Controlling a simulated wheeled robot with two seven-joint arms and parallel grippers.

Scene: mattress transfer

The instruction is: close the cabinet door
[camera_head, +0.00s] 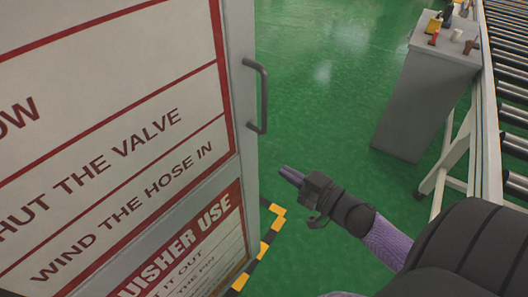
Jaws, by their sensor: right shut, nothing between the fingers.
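The cabinet door (130,140) fills the left side of the head view, a light panel with red borders and printed words. Its grey bar handle (264,97) stands on the door's right edge strip. My right gripper (284,172) is shut and empty, to the right of the door and below the handle, apart from the handle. Whether it touches the door edge cannot be told, but a gap of green floor shows between them. The rest of the cabinet is hidden or out of view. My left gripper is not in view.
Green floor (330,60) lies open beyond the door. A yellow and black floor strip (264,248) runs by the door's lower edge. A grey stand (425,95) with small objects and a roller conveyor (510,75) stand at the right.

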